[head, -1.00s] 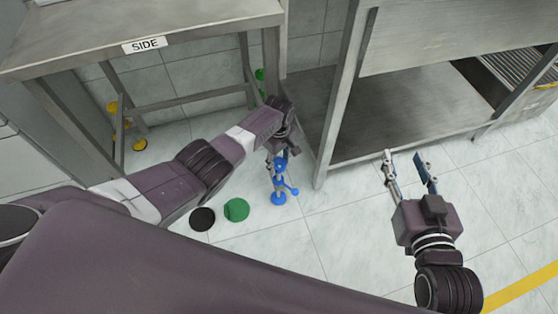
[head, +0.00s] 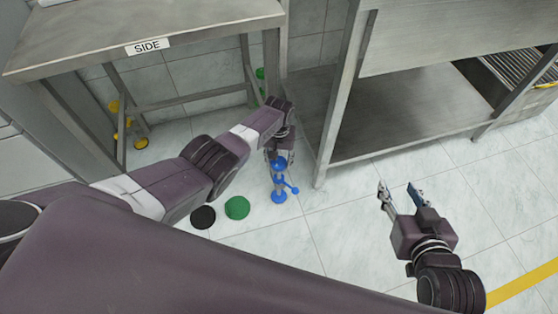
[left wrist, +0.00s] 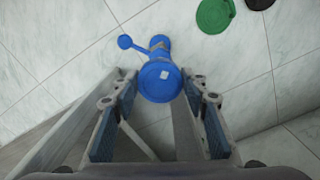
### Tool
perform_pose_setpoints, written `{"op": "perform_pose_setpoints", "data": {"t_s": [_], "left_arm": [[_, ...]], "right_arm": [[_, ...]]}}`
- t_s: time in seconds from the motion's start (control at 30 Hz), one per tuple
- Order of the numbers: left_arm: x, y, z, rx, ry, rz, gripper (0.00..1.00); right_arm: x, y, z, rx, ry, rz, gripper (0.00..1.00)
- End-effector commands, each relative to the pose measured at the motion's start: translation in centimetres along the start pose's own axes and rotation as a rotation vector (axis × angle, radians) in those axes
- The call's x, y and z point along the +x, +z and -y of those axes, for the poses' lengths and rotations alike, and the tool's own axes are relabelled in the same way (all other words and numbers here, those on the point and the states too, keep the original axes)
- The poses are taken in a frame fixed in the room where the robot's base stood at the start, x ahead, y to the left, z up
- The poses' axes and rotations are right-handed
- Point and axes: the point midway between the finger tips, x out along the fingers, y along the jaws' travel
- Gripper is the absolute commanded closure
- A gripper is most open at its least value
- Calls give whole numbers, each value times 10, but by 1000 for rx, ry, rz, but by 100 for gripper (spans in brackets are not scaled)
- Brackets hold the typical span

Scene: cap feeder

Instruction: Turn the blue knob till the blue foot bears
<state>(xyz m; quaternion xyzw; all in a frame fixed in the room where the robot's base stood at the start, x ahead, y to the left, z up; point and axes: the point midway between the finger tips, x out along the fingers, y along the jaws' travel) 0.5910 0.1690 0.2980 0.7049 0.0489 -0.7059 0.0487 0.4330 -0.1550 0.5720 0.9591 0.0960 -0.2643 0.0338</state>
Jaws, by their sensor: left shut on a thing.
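The blue knob (head: 279,162) is the round top of a blue leg near the shelf unit's front corner. In the left wrist view the knob (left wrist: 160,80) is a disc with a pale mark. The blue foot (head: 279,197) is at the bottom, at floor level; I cannot tell whether it bears. A blue arm with a ball end (head: 294,190) sticks out sideways between them. My left gripper (head: 277,153) comes from above, and in its wrist view its fingertips (left wrist: 158,82) are shut on the knob's sides. My right gripper (head: 399,195) is open and empty, well to the right.
A green disc (head: 237,208) and a black disc (head: 203,217) lie on the floor left of the blue foot. The steel shelf unit (head: 400,130) is at right. Front floor is clear.

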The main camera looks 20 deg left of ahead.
Motion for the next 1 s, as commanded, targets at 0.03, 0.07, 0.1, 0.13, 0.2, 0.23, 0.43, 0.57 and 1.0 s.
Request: {"op": "perform_pose_setpoints", "data": {"t_s": [0.03, 0.07, 0.1, 0.13, 0.2, 0.23, 0.43, 0.57, 1.0], "left_arm": [[-1, 0, -1, 42, 2, 2, 84], [-1, 0, -1, 71, 2, 2, 84], [-1, 0, -1, 109, 2, 2, 84], [-1, 0, -1, 138, 1, 2, 84], [-1, 0, 0, 205, 1, 2, 84], [-1, 0, 0, 233, 1, 2, 84], [-1, 0, 0, 423, 1, 2, 84], [-1, 0, 0, 546, 2, 1, 84], [-1, -1, 1, 963, 1, 0, 84]], "right_arm": [[0, 1, 0, 0, 0, 4, 60], [0, 1, 0, 0, 1, 6, 60], [0, 2, 0, 0, 1, 9, 60], [-1, 2, 0, 0, 1, 12, 60], [-1, 4, 0, 0, 1, 19, 60], [-1, 5, 0, 0, 1, 22, 60], [-1, 6, -1, 0, 2, 28, 60], [-1, 6, -1, 0, 3, 27, 60], [0, 0, -1, 0, 2, 0, 60]]}}
